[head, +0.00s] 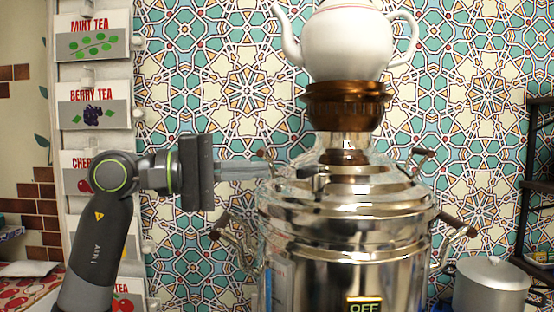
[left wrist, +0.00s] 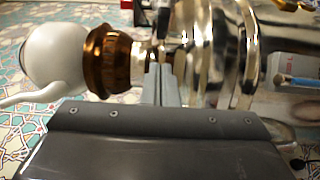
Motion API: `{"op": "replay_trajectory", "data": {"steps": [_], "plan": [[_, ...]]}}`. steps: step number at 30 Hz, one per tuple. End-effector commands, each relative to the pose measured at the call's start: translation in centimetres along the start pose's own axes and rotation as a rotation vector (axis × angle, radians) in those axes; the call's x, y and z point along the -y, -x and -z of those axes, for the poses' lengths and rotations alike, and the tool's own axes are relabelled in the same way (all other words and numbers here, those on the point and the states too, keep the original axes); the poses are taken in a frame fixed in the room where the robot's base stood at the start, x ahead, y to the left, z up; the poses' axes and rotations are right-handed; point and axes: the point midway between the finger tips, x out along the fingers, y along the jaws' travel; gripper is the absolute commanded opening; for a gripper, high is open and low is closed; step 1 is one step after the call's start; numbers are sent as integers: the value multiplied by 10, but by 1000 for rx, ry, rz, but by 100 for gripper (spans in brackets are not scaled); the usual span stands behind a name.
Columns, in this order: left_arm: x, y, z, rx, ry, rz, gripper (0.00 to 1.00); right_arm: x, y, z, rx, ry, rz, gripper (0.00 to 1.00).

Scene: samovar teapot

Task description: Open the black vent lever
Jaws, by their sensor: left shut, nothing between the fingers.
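The shiny metal samovar (head: 345,240) stands in the centre of the head view. A small black piece that looks like the vent lever (head: 313,173) sits on its lid, left of the neck. My left gripper (head: 268,168) is shut and empty, pointing right. Its fingertips are at the left edge of the samovar's top, a little left of the black piece in the picture. In the left wrist view the shut fingers (left wrist: 163,82) point toward the neck between the copper-brown ring (left wrist: 108,60) and the samovar body (left wrist: 212,60). Contact cannot be told. My right gripper is out of view.
A white teapot (head: 347,45) stands on the brown ring (head: 345,104) above the samovar. Wooden-tipped handles (head: 458,226) stick out at its sides. A tea-box rack (head: 95,90) is at the left, a metal pot (head: 490,285) at the lower right. A patterned wall is behind.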

Motion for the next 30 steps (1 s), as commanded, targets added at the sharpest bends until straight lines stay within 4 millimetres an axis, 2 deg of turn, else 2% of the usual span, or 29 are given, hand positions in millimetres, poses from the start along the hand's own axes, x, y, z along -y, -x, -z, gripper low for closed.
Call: {"op": "replay_trajectory", "data": {"steps": [3,9,24,30], "plan": [[-4,-17,-9,6,0,0,0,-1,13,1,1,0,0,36],[-2,-32,-24,2,1,-1,0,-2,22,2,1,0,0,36],[0,-36,-28,0,1,0,0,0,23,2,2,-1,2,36],[2,-39,-30,-9,1,0,0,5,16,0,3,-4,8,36]]}}
